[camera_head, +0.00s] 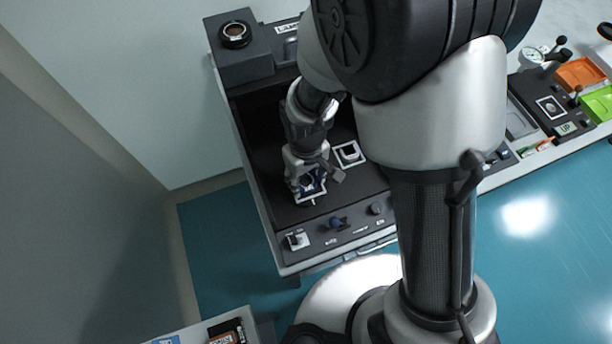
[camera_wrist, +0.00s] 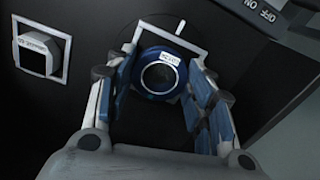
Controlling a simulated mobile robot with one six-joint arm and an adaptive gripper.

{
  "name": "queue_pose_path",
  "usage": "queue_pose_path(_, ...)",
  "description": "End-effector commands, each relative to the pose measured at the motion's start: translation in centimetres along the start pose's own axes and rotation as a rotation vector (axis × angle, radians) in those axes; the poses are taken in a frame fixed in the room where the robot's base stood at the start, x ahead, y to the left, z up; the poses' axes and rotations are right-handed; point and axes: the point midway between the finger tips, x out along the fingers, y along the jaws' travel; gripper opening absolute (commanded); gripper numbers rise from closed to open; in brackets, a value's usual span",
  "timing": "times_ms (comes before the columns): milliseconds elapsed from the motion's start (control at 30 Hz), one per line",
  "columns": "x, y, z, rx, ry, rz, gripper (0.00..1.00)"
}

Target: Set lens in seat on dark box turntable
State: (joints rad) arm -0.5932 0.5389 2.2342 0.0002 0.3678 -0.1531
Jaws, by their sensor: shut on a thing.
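The lens (camera_wrist: 160,90) is a blue ring with a white label and a dark round centre, seen in the wrist view. My gripper (camera_wrist: 160,68) is shut on it, with a finger on either side. In the head view my gripper (camera_head: 306,182) is low over the front left of the dark bench, at a white square outline (camera_wrist: 194,46). The lens overlaps that outline; I cannot tell whether it touches the surface. I cannot tell whether this is the turntable.
A second white-framed square (camera_head: 348,153) lies right of my gripper; it is at left in the wrist view (camera_wrist: 42,54). Knobs (camera_head: 336,223) and a small white switch (camera_head: 297,240) line the bench front. Orange (camera_head: 580,73) and green (camera_head: 598,103) trays sit far right.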

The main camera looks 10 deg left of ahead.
Motion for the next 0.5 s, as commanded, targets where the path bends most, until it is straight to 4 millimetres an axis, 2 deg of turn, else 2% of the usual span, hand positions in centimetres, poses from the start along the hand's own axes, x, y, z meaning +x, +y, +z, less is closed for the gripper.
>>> queue_pose_path(167, 0.39, 0.0, 0.0, 0.0, 0.0, 0.0, 0.24)
queue_pose_path(200, 0.32, 0.0, 0.0, 0.0, 0.0, 0.0, 0.5)
queue_pose_path(500, 0.26, 0.0, 0.0, 0.0, 0.0, 0.0, 0.69)
